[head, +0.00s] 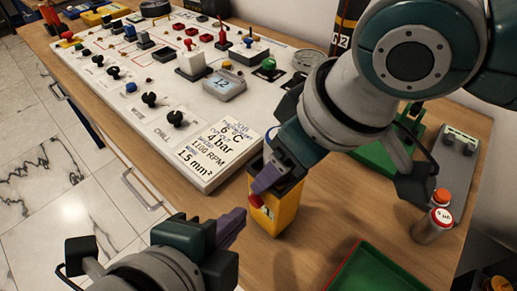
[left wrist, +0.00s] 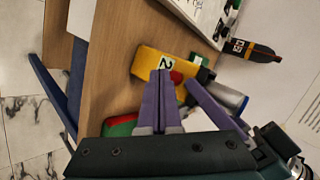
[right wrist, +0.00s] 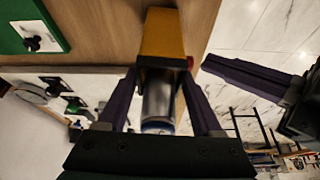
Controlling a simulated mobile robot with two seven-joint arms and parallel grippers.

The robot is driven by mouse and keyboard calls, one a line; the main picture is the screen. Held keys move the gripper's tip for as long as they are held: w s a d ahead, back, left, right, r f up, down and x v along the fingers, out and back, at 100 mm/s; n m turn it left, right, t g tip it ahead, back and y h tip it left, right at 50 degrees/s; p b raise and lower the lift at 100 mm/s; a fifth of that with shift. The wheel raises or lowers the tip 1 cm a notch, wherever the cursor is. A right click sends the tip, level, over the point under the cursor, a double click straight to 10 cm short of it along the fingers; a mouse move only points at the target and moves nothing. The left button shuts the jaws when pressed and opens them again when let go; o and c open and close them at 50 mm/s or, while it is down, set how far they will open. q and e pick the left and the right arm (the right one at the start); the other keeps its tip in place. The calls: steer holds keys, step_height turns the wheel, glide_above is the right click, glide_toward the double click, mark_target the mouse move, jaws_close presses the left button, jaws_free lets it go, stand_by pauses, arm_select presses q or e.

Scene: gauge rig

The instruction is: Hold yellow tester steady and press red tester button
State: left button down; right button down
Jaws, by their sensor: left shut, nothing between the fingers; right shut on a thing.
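The yellow tester (head: 287,214) stands upright on the wooden table, in front of the white panel's near corner. Its red button (head: 255,201) is on the side facing my left gripper; it also shows in the left wrist view (left wrist: 176,76). My right gripper (head: 272,178) is shut around the tester's top. In the right wrist view its fingers flank a grey cylindrical part (right wrist: 158,102) above the yellow body (right wrist: 163,36). My left gripper (head: 241,222) is shut and empty. Its purple fingertips point at the red button from close by; contact cannot be made out.
The white panel (head: 160,125) with knobs, switches and a small display lies behind and left. A green tray with a red rim (head: 385,272) is at front right. A red-topped can (head: 433,226) stands on the right. Bare table lies between tester and tray.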

arm_select(q)
steer(key=shift+s+a, duration=0.1)
steer(key=shift+s+a, duration=1.55)
steer(key=shift+s, duration=0.25)
arm_select(e)
jaws_free()
